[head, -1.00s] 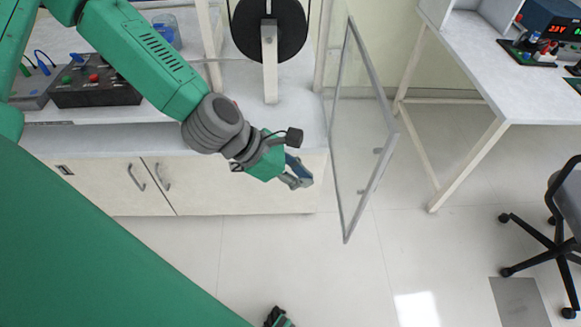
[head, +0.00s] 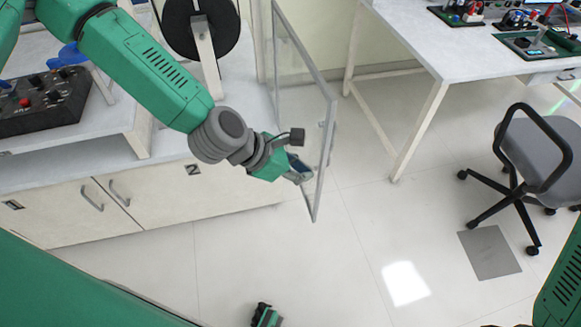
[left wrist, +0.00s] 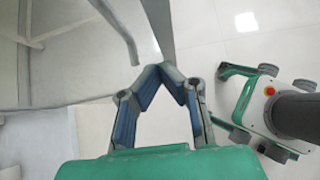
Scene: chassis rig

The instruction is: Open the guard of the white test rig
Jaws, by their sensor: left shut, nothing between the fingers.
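The guard (head: 302,95) is a clear panel in a thin grey frame. It stands swung out from the white test rig (head: 208,62), which has a black disc on a white post. My left gripper (head: 299,172) is at the lower outer part of the guard, overlapping it in the head view; I cannot tell if they touch. In the left wrist view, my left gripper's blue-padded fingers (left wrist: 172,70) meet at the tips with nothing between them. A grey bar (left wrist: 159,25), apparently guard frame, runs just beyond the tips.
The white bench with cabinet doors (head: 145,205) stands below the rig. A black control box (head: 40,102) sits on the left. A white table (head: 440,50) with instruments and a grey office chair (head: 540,150) are at right. The floor between is clear.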

